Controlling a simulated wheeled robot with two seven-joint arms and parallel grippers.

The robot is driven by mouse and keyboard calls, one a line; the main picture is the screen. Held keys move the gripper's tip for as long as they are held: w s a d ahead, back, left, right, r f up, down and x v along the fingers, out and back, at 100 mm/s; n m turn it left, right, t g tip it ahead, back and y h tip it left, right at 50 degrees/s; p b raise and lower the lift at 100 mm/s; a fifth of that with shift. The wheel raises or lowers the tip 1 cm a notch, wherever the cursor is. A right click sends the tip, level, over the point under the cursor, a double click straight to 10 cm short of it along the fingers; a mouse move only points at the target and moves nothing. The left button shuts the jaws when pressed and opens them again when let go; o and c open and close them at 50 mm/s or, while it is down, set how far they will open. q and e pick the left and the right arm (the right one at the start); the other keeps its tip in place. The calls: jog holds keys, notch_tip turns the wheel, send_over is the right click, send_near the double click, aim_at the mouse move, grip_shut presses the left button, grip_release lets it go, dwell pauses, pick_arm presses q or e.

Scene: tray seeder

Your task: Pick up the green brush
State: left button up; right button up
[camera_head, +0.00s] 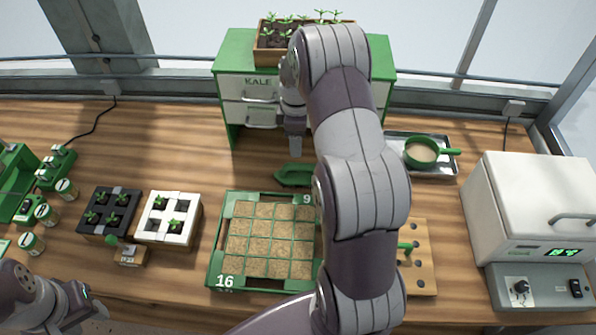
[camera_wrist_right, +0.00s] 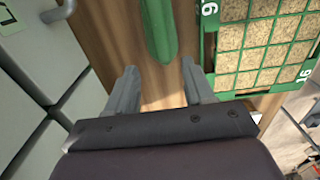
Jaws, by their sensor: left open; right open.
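The green brush (camera_head: 293,176) lies on the wooden table between the seed tray and the drawer cabinet. My arm hides its right end in the head view. My right gripper (camera_head: 295,150) points down just behind and above the brush. In the right wrist view, the right gripper (camera_wrist_right: 160,70) is open and empty, and the green brush (camera_wrist_right: 159,32) lies ahead of the gap between its fingers, apart from them. My left gripper (camera_head: 92,308) is at the lower left, open, far from the brush and partly cut off by the frame.
The green-rimmed seed tray (camera_head: 213,262) is right in front of the brush. The drawer cabinet (camera_head: 229,84) stands behind it. A metal tray (camera_head: 436,172) with a green sieve (camera_head: 424,153) and a white heater box (camera_head: 520,205) are at the right. Seedling blocks sit left.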

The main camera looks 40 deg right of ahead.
aim_at(300, 165)
jog(key=f+b, duration=0.6)
jog(key=f, duration=0.1)
jog(key=f+b, duration=0.3)
jog(key=f, duration=0.1)
jog(key=shift+s+d+f, duration=0.2)
jog(key=shift+s+d, duration=0.05)
jog(key=shift+s, duration=0.1)
jog(key=shift+r, duration=0.2)
grip_shut()
